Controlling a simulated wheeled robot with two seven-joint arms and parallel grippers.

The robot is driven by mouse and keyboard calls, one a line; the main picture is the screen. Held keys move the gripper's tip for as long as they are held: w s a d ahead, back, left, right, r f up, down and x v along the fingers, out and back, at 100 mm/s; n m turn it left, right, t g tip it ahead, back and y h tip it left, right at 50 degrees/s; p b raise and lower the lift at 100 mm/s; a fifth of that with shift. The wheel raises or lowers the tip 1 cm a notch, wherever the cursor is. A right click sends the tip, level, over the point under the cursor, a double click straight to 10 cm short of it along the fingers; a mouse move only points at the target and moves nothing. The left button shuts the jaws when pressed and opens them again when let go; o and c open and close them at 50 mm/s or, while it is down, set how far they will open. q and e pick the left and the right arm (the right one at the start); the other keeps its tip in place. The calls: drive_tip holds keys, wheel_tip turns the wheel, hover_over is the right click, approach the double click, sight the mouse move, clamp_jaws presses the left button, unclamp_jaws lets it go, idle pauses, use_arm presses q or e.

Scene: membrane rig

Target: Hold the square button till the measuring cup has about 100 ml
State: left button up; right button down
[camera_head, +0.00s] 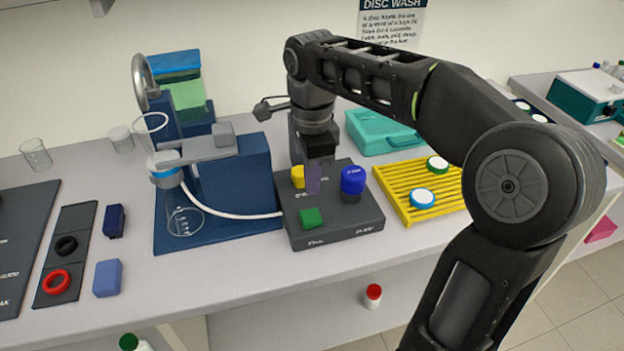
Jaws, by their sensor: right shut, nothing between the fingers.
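The square green button (311,218) sits at the front left of the dark grey control box (335,232). My right gripper (314,188) points down over the back of this box, behind the green button and apart from it in the picture. It is shut and empty, between a yellow button (298,177) and a blue round knob (353,180). Whether its tips touch the box I cannot tell. A clear glass vessel (185,222), likely the measuring cup, stands on the blue rig base under the filter holder. Its liquid level is too faint to read. My left gripper is out of view.
The blue rig (240,170) carries a glass funnel, and a white tube (235,214) runs to the box. A yellow rack (415,190) with discs and a teal case (375,133) are to the right. Two beakers (36,154) stand at the left. My right arm crosses the right side.

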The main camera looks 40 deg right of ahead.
sight(312, 215)
wheel_tip(312, 215, down, 2)
drive_tip(key=shift+f+p, duration=0.1)
drive_tip(key=shift+p, duration=0.6)
wheel_tip(312, 215, down, 4)
drive_tip(key=shift+r, duration=0.25)
drive_tip(key=shift+f, duration=0.45)
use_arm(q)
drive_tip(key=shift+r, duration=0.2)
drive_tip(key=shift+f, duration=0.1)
use_arm(e)
drive_tip(key=shift+f, duration=0.15)
